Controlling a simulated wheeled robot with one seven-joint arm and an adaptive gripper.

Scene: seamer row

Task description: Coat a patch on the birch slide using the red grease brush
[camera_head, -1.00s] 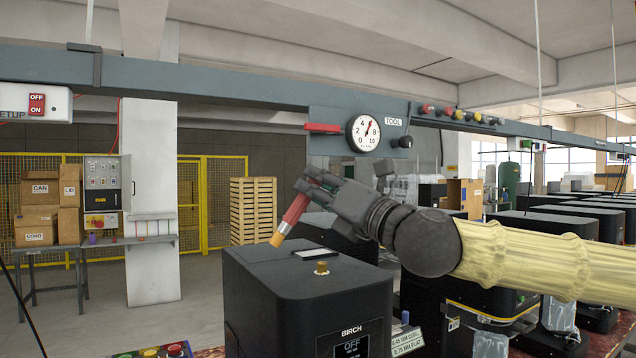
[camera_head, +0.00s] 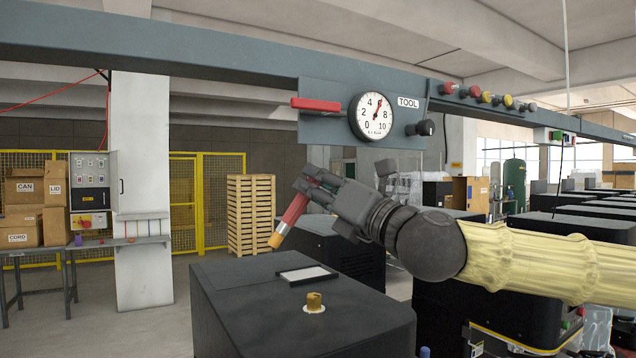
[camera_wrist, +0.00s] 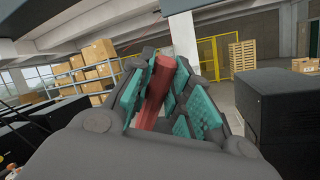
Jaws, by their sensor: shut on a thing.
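My gripper (camera_head: 318,189) is shut on the red grease brush (camera_head: 294,211). The brush tilts down to the left, its tan bristle end (camera_head: 276,240) lowest and in the open air. It hangs above and behind the black machine (camera_head: 290,318) labelled BIRCH a second ago. In the wrist view the red handle (camera_wrist: 158,90) sits between the teal finger pads. The machine's top carries a brass fitting (camera_head: 314,302) and a pale framed plate (camera_head: 307,274). I cannot tell whether that plate is the birch slide.
A beam crosses overhead with a gauge (camera_head: 370,116), a red lever (camera_head: 316,104) and a black knob (camera_head: 426,128). More black machines (camera_head: 330,243) stand behind and to the right.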

